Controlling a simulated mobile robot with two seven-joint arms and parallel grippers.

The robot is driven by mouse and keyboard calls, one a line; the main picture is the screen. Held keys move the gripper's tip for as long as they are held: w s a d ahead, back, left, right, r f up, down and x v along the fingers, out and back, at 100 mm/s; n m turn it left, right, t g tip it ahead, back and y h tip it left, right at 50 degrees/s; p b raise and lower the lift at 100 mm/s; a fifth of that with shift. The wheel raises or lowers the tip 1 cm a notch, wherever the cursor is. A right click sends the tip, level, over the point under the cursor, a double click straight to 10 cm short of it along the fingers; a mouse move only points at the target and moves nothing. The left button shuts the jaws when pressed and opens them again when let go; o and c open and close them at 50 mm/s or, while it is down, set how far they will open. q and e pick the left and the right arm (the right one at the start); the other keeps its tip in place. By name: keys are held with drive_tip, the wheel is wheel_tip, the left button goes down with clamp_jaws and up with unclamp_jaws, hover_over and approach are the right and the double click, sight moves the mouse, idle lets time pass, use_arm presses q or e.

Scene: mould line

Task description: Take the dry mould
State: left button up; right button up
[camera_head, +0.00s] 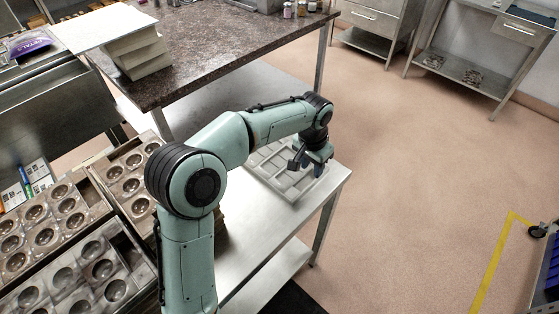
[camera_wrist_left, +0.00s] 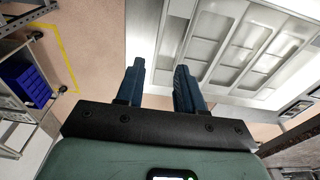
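A pale grey mould with several shallow rectangular cavities (camera_head: 272,172) lies flat on the steel table (camera_head: 243,235), near its far right end. It also shows in the left wrist view (camera_wrist_left: 233,53). My left gripper (camera_head: 308,166) is over the mould's right side, fingers pointing down. In the left wrist view its two fingers (camera_wrist_left: 158,85) are apart with nothing gripped. The mould's long edge appears between them; whether they touch it I cannot tell. My left arm hides part of the mould. Whether the mould is dry I cannot tell. My right gripper is not in view.
Metal moulds with round cavities (camera_head: 42,232) fill the left side. A dark stone-topped table (camera_head: 215,50) stands behind, with a stack of white blocks (camera_head: 140,52) at its left. Steel benches stand at the back right.

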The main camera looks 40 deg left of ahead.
sight(312, 184)
use_arm(q)
wheel_tip(312, 184, down, 2)
drive_tip(key=shift+f, duration=0.2)
drive_tip(key=shift+w+f, duration=0.15)
drive_tip(key=shift+f, duration=0.45)
drive_tip(key=f, duration=0.3)
drive_tip(key=shift+d+f, duration=0.2)
drive_tip(key=shift+f, duration=0.1)
drive_tip(key=shift+w+f, duration=0.1)
drive_tip(key=shift+f, duration=0.35)
drive_tip(key=shift+r, duration=0.1)
clamp_jaws()
